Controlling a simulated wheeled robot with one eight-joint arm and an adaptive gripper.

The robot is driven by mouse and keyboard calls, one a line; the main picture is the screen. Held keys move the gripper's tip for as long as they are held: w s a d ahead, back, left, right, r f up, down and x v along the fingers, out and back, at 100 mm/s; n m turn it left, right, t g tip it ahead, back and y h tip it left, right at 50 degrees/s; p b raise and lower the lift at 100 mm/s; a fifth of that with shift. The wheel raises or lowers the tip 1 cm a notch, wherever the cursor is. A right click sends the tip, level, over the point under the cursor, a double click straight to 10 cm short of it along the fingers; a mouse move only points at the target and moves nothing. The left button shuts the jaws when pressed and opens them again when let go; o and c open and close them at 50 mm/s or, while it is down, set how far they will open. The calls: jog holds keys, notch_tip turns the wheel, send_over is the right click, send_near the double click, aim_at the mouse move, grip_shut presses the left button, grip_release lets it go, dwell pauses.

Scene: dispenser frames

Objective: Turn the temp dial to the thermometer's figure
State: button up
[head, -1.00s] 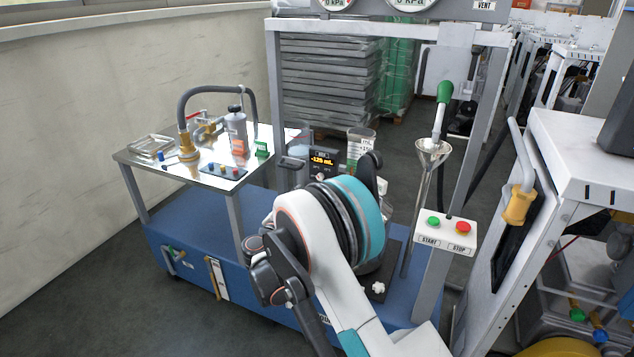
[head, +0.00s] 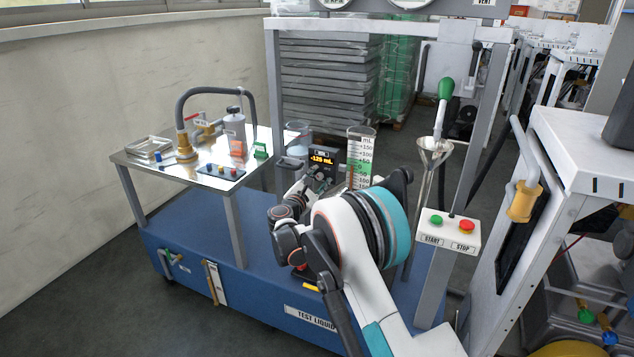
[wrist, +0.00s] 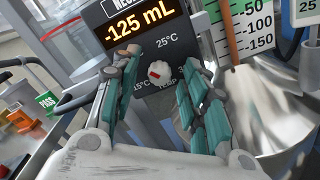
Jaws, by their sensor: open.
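The temp dial (wrist: 159,72) is a small white knob with a red mark, on the dark panel under the orange "-125 mL" display (wrist: 140,25). "25°C" stands above it and "15°C" at its lower left; the right-hand figure and "TEMP" are partly hidden by my finger. I cannot tell exactly where the mark points. My gripper (wrist: 162,64) is open, its fingers on either side of the dial. A reddish strip, perhaps the thermometer (wrist: 229,40), stands by the graduated scale. A white tag (wrist: 309,8) reading "25" is at the right edge. My gripper is before the display unit (head: 322,158) in the head view.
A graduated cylinder (head: 361,146) stands right of the display unit, and a metal funnel (head: 434,151) farther right. The START/STOP box (head: 449,233) is near my arm. A steel side table (head: 213,186) with fittings is at the left.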

grip_shut()
jog(key=shift+m, duration=0.4)
jog(key=m, duration=0.6)
jog(key=shift+m, duration=0.3)
jog(key=m, duration=0.4)
jog(key=shift+f, duration=0.1)
jog(key=shift+d+f+m+p, duration=0.1)
jog(key=shift+m+p, duration=0.2)
jog(key=shift+m, duration=1.4)
